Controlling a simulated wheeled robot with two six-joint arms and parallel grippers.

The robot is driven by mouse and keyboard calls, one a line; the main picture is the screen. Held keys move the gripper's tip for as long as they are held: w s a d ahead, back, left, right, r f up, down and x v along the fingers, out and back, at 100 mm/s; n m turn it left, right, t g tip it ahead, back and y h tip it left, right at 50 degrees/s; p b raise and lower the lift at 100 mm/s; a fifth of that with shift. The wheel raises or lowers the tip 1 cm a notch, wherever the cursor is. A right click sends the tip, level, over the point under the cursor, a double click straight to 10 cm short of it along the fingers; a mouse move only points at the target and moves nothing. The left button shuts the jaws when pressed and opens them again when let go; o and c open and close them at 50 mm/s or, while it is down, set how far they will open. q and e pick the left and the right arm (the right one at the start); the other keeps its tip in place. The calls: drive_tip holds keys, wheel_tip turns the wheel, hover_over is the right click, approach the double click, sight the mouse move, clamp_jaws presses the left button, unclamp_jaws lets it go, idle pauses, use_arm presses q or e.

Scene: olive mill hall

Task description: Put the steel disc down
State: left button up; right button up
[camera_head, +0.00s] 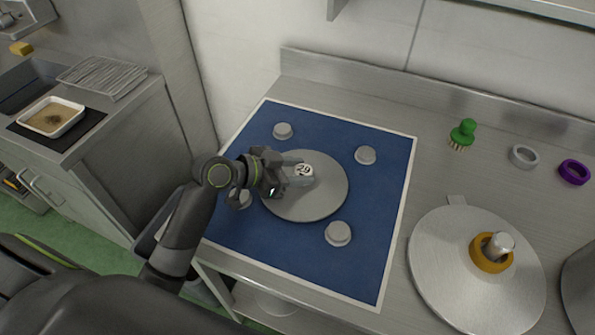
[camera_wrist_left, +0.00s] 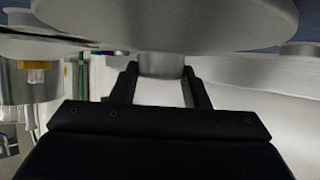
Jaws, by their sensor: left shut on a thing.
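The steel disc (camera_head: 328,192) is a flat round grey plate over the blue mat (camera_head: 365,270), in the middle of several small grey pucks. It has a short central knob with a light, marked top (camera_head: 303,169). My left gripper (camera_head: 297,172) reaches in from the left and is shut on this knob. In the left wrist view the fingers (camera_wrist_left: 160,80) stand either side of the knob (camera_wrist_left: 160,64), with the disc (camera_wrist_left: 165,22) across the top. I cannot tell whether the disc touches the mat. My right gripper is out of view.
Grey pucks (camera_head: 338,233) surround the disc. To the right on the steel counter are a larger metal disc (camera_head: 440,270) with a yellow ring (camera_head: 488,262), a green brush (camera_head: 463,132), a grey ring (camera_head: 524,156) and a purple ring (camera_head: 575,172). A wall stands behind.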

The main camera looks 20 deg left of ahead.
use_arm(q)
drive_tip(key=shift+f, duration=0.45)
drive_tip(key=o, duration=1.3)
drive_tip(key=shift+c, duration=0.2)
